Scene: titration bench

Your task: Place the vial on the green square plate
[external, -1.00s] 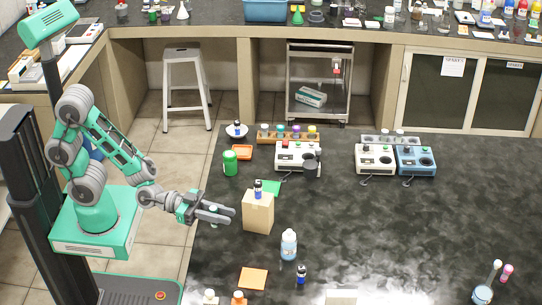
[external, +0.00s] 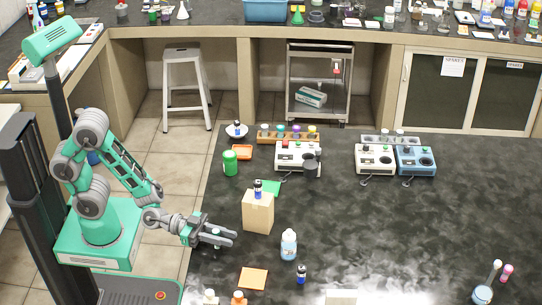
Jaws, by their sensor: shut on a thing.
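My gripper (external: 232,239) is low over the left side of the dark bench, in front and left of the tan block. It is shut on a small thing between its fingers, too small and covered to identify. A dark vial with a blue band (external: 258,188) stands upright on top of the tan block (external: 258,214), apart from my gripper. The green square plate (external: 273,188) lies flat behind the block, partly hidden by the block and that vial. A similar small vial (external: 301,273) stands at the front, and another (external: 237,128) is on a white dish.
A clear bottle (external: 289,245) stands right of my gripper. An orange square (external: 253,278) lies in front. A green can (external: 230,162), a vial rack (external: 288,135) and a white device (external: 297,157) are behind. The bench's middle right is clear.

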